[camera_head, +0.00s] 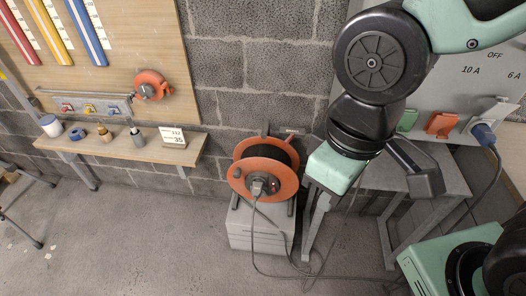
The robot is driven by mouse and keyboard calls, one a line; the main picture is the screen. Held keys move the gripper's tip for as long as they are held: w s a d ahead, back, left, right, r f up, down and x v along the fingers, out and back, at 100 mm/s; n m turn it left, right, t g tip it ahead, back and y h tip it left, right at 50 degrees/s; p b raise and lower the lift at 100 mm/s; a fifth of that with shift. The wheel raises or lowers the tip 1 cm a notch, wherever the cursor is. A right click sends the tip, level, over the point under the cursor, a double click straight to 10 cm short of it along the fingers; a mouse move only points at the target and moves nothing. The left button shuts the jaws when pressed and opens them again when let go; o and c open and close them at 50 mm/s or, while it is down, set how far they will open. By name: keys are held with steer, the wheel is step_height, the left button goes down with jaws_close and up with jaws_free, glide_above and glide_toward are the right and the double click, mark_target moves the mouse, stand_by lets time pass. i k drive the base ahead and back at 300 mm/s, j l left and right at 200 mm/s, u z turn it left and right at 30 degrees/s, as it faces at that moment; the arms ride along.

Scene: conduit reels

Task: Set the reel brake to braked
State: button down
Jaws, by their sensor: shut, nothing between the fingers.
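The large orange cable reel (246,176) stands upright on a grey box (247,234), with dark cable wound between its two flanges. A grey plug (259,186) sits in its dark hub, and its lead hangs to the floor. A small red-tipped part (292,131) shows at the frame's top right; I cannot tell whether it is the brake or how it is set. My gripper (335,170) is right of the reel, apart from it in the picture, shut and empty. Its fingertips are hard to make out.
A grey table (450,181) stands at the right, under a panel with sockets and a blue plug (484,133). A wooden shelf (120,145) with small containers is at the left, below a small orange reel (152,86).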

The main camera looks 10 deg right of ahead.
mark_target(290, 137)
steer(key=i, duration=0.85)
